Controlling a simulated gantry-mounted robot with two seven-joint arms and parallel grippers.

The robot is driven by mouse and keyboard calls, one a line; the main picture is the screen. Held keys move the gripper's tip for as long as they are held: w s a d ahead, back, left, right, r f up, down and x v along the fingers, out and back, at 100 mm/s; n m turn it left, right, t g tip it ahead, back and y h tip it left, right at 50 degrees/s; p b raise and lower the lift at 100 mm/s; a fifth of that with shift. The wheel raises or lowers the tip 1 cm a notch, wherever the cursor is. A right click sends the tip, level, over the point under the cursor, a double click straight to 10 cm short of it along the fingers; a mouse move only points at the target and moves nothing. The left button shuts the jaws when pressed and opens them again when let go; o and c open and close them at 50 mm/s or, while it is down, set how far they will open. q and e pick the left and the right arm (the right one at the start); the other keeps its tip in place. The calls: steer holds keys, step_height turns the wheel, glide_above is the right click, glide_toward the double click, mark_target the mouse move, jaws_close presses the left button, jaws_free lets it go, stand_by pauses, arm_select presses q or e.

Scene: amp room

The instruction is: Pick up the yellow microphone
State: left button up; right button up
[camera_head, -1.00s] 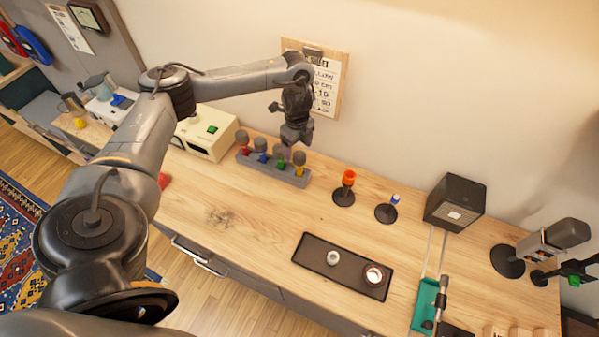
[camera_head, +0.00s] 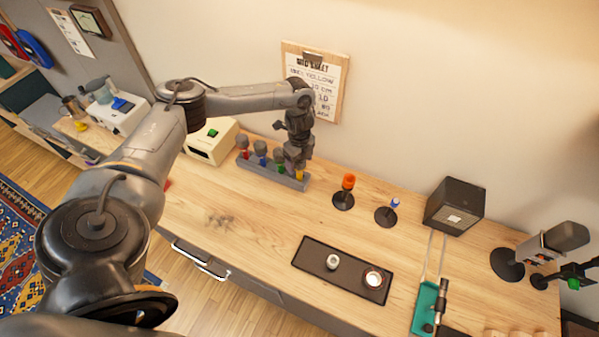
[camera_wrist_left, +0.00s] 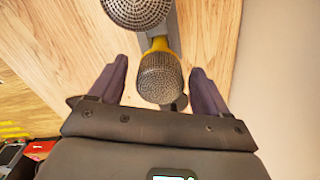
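The yellow microphone (camera_head: 299,174) stands in the right end of a grey rack (camera_head: 262,174), with its upper part hidden by my left gripper (camera_head: 296,158) in the head view. In the left wrist view, its grey mesh head (camera_wrist_left: 160,78) and yellow collar (camera_wrist_left: 160,45) show between the two fingers of my left gripper (camera_wrist_left: 158,74). The fingers are apart, one on each side of the head, with gaps visible, so the gripper is open. My right gripper is in neither view.
Red, blue and green microphones (camera_head: 261,149) stand close by in the same rack. An orange-topped stand (camera_head: 344,190) and a black tray (camera_head: 312,262) are to the right. The wall with a clipboard (camera_head: 322,85) is close behind. The wood front-left is clear.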

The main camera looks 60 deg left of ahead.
arm_select(q)
jaws_close()
steer(key=shift+r, duration=0.2)
stand_by(0.3)
steer(key=shift+r, duration=0.6)
steer(key=r, duration=0.2)
steer(key=d+r, duration=0.1)
steer(key=shift+w+r, duration=0.1)
steer(key=shift+w, duration=0.15)
steer(key=w+d+r+p, duration=0.3)
steer(key=w+d+r, duration=0.2)
steer(key=d, duration=0.4)
steer(key=shift+d+r, duration=0.25)
steer(key=shift+r, duration=0.4)
